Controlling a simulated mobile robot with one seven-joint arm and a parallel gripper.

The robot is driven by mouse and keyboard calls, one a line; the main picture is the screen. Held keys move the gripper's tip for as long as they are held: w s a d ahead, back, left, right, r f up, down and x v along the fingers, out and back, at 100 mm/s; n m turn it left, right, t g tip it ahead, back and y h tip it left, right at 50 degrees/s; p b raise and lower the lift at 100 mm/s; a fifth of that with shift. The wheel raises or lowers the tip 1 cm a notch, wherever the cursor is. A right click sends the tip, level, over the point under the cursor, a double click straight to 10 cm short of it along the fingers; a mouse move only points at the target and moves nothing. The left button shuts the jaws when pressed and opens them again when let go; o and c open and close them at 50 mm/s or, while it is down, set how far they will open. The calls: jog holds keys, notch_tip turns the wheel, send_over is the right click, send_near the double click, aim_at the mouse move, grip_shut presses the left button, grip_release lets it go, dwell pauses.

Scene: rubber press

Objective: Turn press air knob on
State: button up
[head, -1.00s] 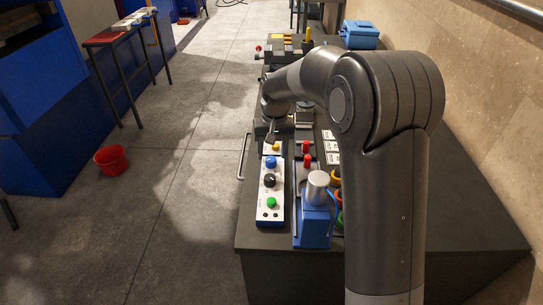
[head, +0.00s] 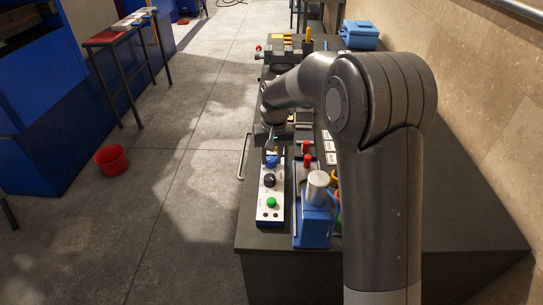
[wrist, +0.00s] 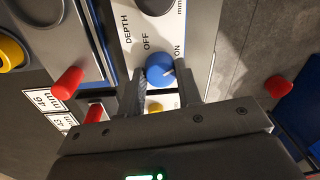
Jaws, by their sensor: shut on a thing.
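The blue knob (wrist: 160,69) sits on a white panel in the wrist view, with the words OFF and ON printed beside it. A pale mark shows on its right side, towards ON. My gripper (wrist: 163,78) has one finger on each side of the knob and is shut on it. In the head view the knob (head: 271,162) is on the far part of the narrow control box (head: 264,213), with my gripper (head: 272,148) at it. My wrist partly hides the far end of the box.
A black knob (head: 269,180) and a green button (head: 271,203) are nearer on the box. A blue unit with a silver top (head: 315,225) and red-topped parts (head: 306,160) stand to the right. A yellow button (wrist: 155,107) lies close behind the fingers.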

aim_at(274, 159)
jog(key=shift+n, duration=0.7)
jog(key=shift+c, duration=0.4)
jog(key=o, duration=1)
jog(key=shift+r, duration=0.1)
jog(key=r, duration=1)
jog(key=shift+w+d+r, duration=0.15)
jog(key=shift+d+r, duration=0.15)
